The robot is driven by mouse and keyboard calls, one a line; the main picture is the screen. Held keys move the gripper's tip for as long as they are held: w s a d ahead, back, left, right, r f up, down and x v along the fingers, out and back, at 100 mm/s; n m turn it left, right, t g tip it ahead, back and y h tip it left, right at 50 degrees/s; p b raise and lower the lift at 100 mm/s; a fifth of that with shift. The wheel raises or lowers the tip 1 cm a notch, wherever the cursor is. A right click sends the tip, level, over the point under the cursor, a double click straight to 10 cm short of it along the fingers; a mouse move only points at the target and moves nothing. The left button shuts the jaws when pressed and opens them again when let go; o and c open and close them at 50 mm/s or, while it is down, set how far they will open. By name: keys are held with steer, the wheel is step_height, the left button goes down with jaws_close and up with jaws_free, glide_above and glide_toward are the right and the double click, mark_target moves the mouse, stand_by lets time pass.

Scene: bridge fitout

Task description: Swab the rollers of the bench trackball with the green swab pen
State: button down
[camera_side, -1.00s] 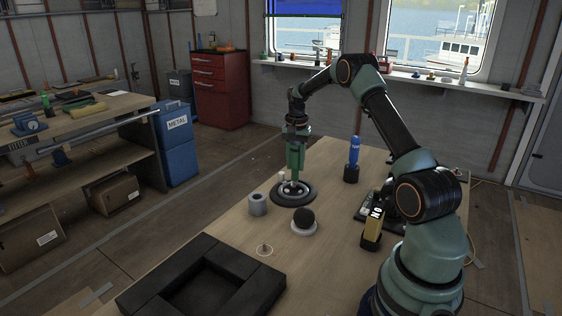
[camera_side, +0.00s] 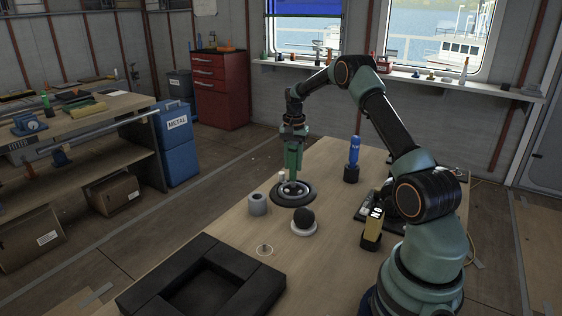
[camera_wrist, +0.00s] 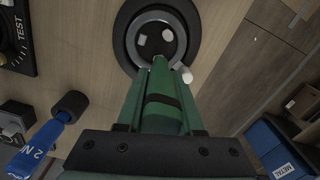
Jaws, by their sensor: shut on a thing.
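The bench trackball housing is a round black base with a grey inner ring (camera_side: 291,198) on the table. It also shows at the top of the wrist view (camera_wrist: 126,34), where two small pale rollers (camera_wrist: 167,35) sit in its dark socket. My gripper (camera_side: 292,172) points down above the housing and is shut on the green swab pen (camera_wrist: 163,112), which has a black band. The pen's tip reaches the near edge of the socket in the wrist view; I cannot tell whether it touches. A black ball (camera_side: 303,216) rests apart on a white ring-shaped stand.
A grey hollow cylinder (camera_side: 258,205) stands left of the housing. A blue tool (camera_side: 354,152) stands upright in a black holder to the right.

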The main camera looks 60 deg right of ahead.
steer(key=shift+s+d, duration=0.2)
steer(key=shift+s, duration=0.1)
steer(key=shift+w+a, duration=0.25)
steer(key=shift+w, duration=0.15)
stand_by(0.5)
steer(key=shift+s+d+f, duration=0.1)
steer(key=shift+s+d, duration=0.15)
steer(key=shift+s, duration=0.2)
stand_by(0.5)
steer(key=shift+r, duration=1.55)
steer(key=a+r, duration=0.2)
steer(key=a, duration=0.1)
steer(key=a+r, duration=0.1)
steer(key=shift+w+a, duration=0.25)
